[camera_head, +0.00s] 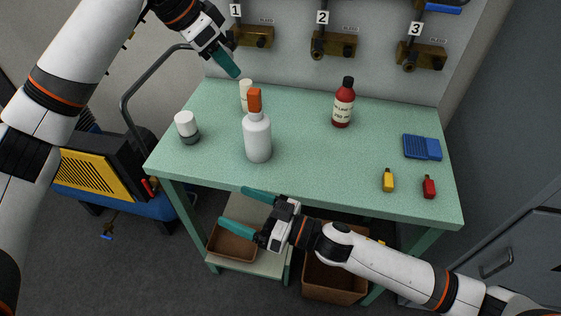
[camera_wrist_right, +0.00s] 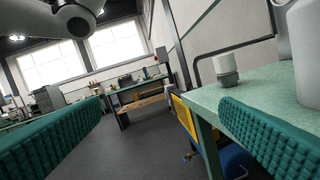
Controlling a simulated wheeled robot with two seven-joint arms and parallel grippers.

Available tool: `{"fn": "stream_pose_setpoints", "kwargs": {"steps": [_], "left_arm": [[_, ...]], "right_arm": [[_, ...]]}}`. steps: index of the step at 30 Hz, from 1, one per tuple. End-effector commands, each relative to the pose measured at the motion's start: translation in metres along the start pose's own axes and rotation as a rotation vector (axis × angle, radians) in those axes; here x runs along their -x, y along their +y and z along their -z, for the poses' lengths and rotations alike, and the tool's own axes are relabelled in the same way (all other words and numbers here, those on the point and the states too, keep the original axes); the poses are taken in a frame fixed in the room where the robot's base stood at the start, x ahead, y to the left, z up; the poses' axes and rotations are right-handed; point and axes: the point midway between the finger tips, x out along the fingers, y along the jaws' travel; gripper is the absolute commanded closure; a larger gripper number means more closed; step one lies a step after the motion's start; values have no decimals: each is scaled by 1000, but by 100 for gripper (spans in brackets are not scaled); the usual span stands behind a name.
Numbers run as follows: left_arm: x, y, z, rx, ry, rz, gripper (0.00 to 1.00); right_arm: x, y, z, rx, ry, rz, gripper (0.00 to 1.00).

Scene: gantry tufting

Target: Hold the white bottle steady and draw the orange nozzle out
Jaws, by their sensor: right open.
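The white bottle (camera_head: 257,140) stands upright on the green table (camera_head: 300,170), left of the middle. The orange nozzle (camera_head: 254,101) sits upright in its top. In the right wrist view, part of a large white body, which looks like the bottle (camera_wrist_right: 309,55), shows at the right edge. My left gripper (camera_head: 231,71) is above the table's back left, higher than the nozzle and apart from it. Its fingers overlap in the picture, so their opening is hidden. My right gripper (camera_head: 243,207) is open and empty at the table's front edge, in front of the bottle and apart from it.
A white-and-grey jar (camera_head: 186,126) stands left of the bottle, and a cream cylinder (camera_head: 245,92) close behind it. A red bottle (camera_head: 343,105), blue pads (camera_head: 422,147), a yellow bottle (camera_head: 388,181) and a small red bottle (camera_head: 429,187) stand right. Numbered valves line the back panel.

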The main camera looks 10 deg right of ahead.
Motion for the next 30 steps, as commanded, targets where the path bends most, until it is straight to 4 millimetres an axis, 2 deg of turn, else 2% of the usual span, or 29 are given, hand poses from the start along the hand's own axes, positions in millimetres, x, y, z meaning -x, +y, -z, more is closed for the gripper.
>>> {"fn": "stream_pose_setpoints", "kwargs": {"steps": [5, 9, 12, 16, 19, 30], "left_arm": [[0, 0, 0, 0, 0, 0, 64], [0, 0, 0, 0, 0, 0, 64], [0, 0, 0, 0, 0, 0, 64], [0, 0, 0, 0, 0, 0, 64], [0, 0, 0, 0, 0, 0, 64], [0, 0, 0, 0, 0, 0, 64]], "right_arm": [[-5, -50, -26, 157, -53, 260, 15], [7, -92, -40, 252, -47, 471, 15], [18, -112, -45, 295, -27, 578, 15], [24, -126, -47, 316, -12, 639, 15], [18, -133, -48, 320, -9, 647, 15], [-37, -171, -56, 320, -11, 643, 15]]}}
